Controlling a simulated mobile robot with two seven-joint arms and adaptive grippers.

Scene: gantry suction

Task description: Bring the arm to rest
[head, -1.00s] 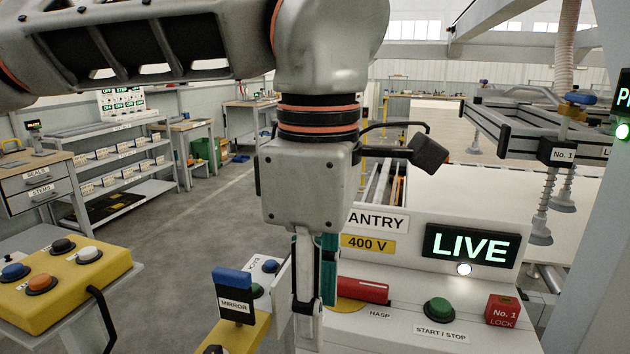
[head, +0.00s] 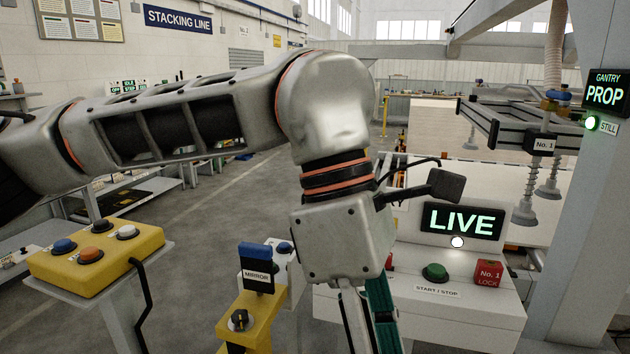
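My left arm comes in from the left, and its gripper (head: 370,325) hangs down in front of the gantry console. One light grey finger and one teal part show, but the fingertips run off the bottom edge, so whether it is open or shut is hidden. The gripper covers the left part of the console (head: 490,302). The console carries a lit LIVE sign (head: 461,221), a green START / STOP button (head: 435,272) and a red No. 1 lock box (head: 488,273). My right gripper is not in view.
A yellow post with a MIRROR switch (head: 257,274) stands left of the gripper. A yellow button box (head: 96,252) is on a stand at the left. The No. 1 suction frame (head: 500,128) hangs at the right. Open floor lies behind.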

